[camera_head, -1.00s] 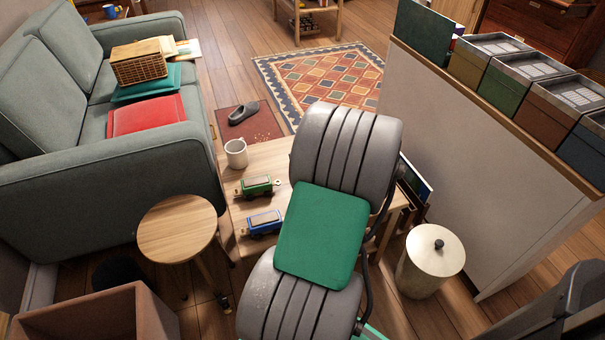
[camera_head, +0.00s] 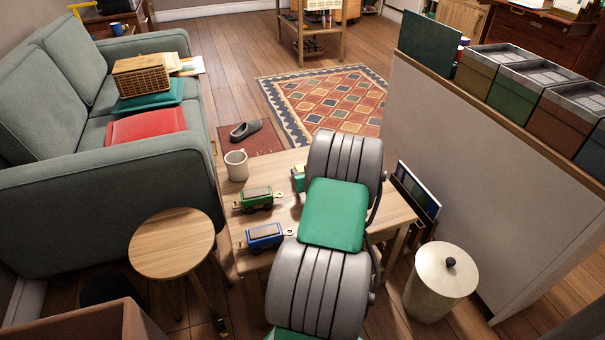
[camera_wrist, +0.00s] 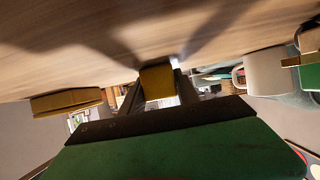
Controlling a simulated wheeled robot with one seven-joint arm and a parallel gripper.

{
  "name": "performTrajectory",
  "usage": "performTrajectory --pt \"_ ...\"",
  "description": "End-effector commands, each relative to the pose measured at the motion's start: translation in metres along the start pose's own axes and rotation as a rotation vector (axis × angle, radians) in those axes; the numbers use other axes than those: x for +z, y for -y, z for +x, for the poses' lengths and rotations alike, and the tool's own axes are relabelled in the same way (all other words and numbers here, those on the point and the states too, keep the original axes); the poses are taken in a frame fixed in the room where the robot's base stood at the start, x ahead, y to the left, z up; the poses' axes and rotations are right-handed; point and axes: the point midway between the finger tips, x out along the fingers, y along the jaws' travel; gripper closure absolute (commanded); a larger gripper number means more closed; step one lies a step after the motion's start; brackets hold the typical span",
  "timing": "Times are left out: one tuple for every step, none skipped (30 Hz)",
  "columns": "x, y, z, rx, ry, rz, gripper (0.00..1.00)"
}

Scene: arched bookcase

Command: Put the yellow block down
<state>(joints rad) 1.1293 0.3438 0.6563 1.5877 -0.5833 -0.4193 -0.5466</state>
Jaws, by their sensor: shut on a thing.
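The yellow block (camera_wrist: 157,78) sits between the two fingers of my gripper (camera_wrist: 160,88) in the wrist view. The gripper is shut on it. The wooden table top (camera_wrist: 110,35) fills the upper part of that view, close to the block; I cannot tell whether they touch. In the head view the table (camera_head: 405,210) shows, but my arm hides the gripper and the block.
A white mug (camera_head: 236,165), a green toy wagon (camera_head: 256,199) and a blue toy wagon (camera_head: 265,236) stand on the table's left side. A yellowish object (camera_wrist: 67,102) is at left in the wrist view. A round stool (camera_head: 172,243) and a lidded bin (camera_head: 441,280) flank the table.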

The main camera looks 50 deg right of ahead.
Motion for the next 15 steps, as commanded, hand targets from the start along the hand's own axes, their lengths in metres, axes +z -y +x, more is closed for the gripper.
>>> performTrajectory --pt "0.0016 0.0001 0.0006 0.0 0.0 0.0 1.0" --pt "0.0029 0.0002 0.0013 0.0 0.0 0.0 1.0" --pt "0.003 0.0002 0.0013 0.0 0.0 0.0 0.62" --pt "0.002 0.0002 0.0009 0.0 0.0 0.0 0.59" --pt "0.0019 0.0002 0.0008 0.0 0.0 0.0 0.57" --pt "0.0019 0.0002 0.0007 0.0 0.0 0.0 0.53" --pt "0.0019 0.0002 0.0007 0.0 0.0 0.0 0.51" --pt "0.0019 0.0002 0.0007 0.0 0.0 0.0 0.49" --pt "0.0018 0.0002 0.0007 0.0 0.0 0.0 0.45" --pt "0.0018 0.0002 0.0007 0.0 0.0 0.0 0.43" --pt "0.0018 0.0001 0.0007 0.0 0.0 0.0 0.41" --pt "0.0018 0.0001 0.0006 0.0 0.0 0.0 0.41" --pt "0.0018 0.0001 0.0006 0.0 0.0 0.0 0.41" --pt "0.0017 0.0001 0.0006 0.0 0.0 0.0 0.41" --pt "0.0018 0.0001 0.0006 0.0 0.0 0.0 0.41"
